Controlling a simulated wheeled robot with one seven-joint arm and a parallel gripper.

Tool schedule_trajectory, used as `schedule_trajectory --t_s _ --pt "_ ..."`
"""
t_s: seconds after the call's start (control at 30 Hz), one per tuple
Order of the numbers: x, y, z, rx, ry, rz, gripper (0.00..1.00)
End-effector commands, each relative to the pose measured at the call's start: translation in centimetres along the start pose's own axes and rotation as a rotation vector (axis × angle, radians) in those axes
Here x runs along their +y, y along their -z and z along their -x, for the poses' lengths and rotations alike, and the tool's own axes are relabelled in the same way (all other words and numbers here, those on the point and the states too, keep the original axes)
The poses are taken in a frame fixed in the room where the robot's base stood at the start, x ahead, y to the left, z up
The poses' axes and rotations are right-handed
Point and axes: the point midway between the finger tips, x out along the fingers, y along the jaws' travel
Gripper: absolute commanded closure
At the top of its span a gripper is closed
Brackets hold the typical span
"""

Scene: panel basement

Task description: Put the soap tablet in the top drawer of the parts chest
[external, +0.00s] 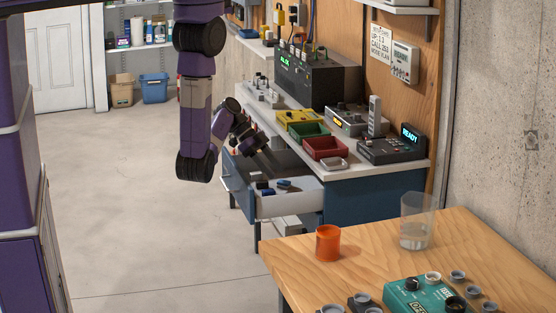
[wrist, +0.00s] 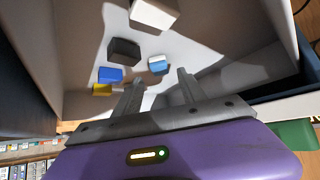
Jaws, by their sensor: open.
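The open drawer (external: 292,203) has pale inner walls and juts from the blue parts chest (external: 370,198) under the bench. It looks like the top one. In the wrist view, a small blue-and-white block (wrist: 157,65), apparently the soap tablet, lies on the drawer floor (wrist: 205,45). My gripper (wrist: 160,84) is open and points down into the drawer. Its two fingers are apart, with the tablet just past their tips, roughly between them; nothing is seen gripped. In the external view my gripper's fingers are hard to make out above the drawer.
The drawer also holds a white block (wrist: 153,13), a dark block (wrist: 123,51), a blue block (wrist: 110,75) and a yellow one (wrist: 102,89). Green (external: 309,131) and red (external: 325,148) bins stand on the bench above. An orange cup (external: 328,243) stands on the wooden table.

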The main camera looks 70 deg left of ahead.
Motion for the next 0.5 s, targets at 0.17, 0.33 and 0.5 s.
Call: schedule_trajectory --t_s 0.17,0.33,0.5 --pt "0.0 0.5 4.0 0.0 -0.002 0.001 0.52" --pt "0.0 0.6 5.8 0.0 -0.003 0.001 0.52" --pt "0.1 0.2 6.4 0.001 -0.004 -0.002 0.52"
